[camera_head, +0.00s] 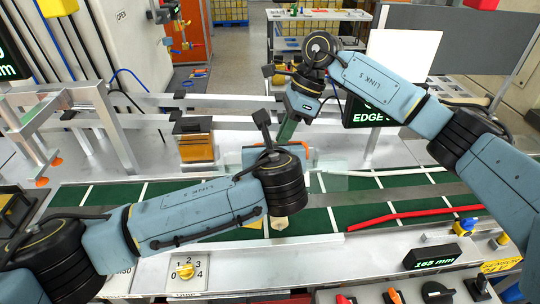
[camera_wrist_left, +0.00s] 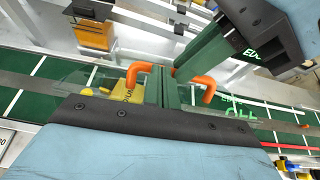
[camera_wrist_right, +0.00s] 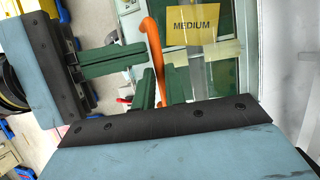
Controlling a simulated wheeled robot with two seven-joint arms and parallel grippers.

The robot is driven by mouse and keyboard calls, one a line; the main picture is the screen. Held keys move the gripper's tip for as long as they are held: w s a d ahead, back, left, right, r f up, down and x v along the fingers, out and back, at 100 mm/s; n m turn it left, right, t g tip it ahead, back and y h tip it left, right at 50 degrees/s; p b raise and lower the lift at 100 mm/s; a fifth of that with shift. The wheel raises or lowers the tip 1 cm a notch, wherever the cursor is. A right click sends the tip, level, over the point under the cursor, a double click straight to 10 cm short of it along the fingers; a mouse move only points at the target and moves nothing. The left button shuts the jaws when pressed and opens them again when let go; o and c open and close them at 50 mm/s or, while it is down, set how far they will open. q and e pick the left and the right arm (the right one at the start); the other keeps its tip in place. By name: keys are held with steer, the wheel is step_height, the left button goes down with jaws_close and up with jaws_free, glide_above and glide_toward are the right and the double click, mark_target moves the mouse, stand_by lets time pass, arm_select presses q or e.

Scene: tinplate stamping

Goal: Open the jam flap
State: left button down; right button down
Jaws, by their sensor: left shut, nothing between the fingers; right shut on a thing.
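The jam flap is a clear pane (camera_head: 330,181) over the green conveyor. Its orange bar handle (camera_head: 302,145) shows beside my grippers; in the left wrist view the bent handle (camera_wrist_left: 136,72) is partly hidden by green fingers. My right gripper (camera_head: 285,136) comes down from above, and in the right wrist view its fingers (camera_wrist_right: 160,88) are shut around the orange handle (camera_wrist_right: 156,45). My left gripper's green fingers (camera_wrist_left: 165,82) are shut and empty, close beside the handle. In the head view its wrist hides them.
A yellow MEDIUM label (camera_wrist_right: 193,24) shows by the clear pane. The green belt (camera_head: 385,198) runs across, with a red cable (camera_head: 410,214) along it. A yellow-fronted box (camera_head: 195,148) stands behind the belt.

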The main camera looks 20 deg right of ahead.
steer(key=c, duration=1.8)
jaws_free()
steer(key=shift+w+d+f, duration=0.15)
steer(key=shift+f, duration=0.05)
arm_select(q)
steer(key=shift+w+f, duration=0.15)
steer(key=shift+w, duration=0.1)
arm_select(e)
steer(key=o, duration=0.3)
steer(key=shift+w, duration=0.15)
arm_select(q)
steer(key=shift+s, duration=0.1)
arm_select(e)
steer(key=shift+o, duration=0.2)
steer(key=shift+r, duration=0.15)
